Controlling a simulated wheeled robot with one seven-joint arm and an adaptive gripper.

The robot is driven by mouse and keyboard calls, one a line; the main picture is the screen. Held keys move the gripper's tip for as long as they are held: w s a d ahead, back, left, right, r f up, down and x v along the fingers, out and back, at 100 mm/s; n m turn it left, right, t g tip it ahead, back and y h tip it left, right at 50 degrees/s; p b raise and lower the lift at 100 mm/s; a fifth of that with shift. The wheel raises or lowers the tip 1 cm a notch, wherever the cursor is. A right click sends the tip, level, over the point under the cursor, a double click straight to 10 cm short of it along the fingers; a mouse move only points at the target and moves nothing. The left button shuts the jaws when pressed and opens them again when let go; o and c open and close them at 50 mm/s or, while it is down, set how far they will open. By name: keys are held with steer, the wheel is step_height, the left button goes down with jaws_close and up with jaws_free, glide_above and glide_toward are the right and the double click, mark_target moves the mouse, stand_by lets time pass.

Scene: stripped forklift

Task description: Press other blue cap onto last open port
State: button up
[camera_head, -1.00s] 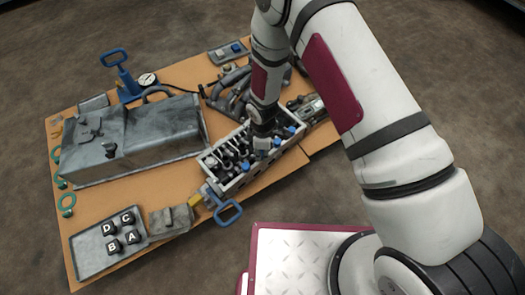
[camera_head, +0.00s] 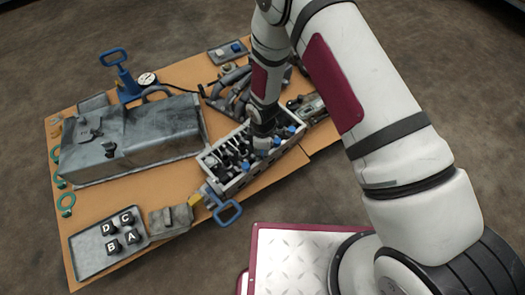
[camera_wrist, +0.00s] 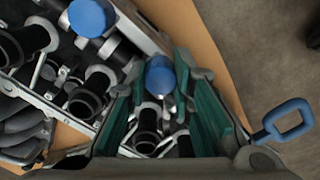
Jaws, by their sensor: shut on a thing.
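My gripper (camera_head: 263,146) reaches down over the grey engine block (camera_head: 236,184) in the head view. In the wrist view its teal-padded fingers (camera_wrist: 161,80) are shut on a blue cap (camera_wrist: 160,76), which sits between the fingertips at the block's edge. Another blue cap (camera_wrist: 90,17) sits on the block, further along the same edge. Open black ports (camera_wrist: 148,122) show below the held cap in the wrist view. The fingers and the cap hide what is directly under the cap, so I cannot tell whether it is seated.
A blue-handled tool (camera_head: 229,211) projects from the block's near end. A big grey casing (camera_head: 135,135) fills the table's left side. A tray with lettered black pieces (camera_head: 82,252) lies at the near left. A small tray (camera_head: 229,53) stands at the back.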

steer(key=o, duration=0.8)
step_height(320, 180, up, 12)
stand_by(0.4)
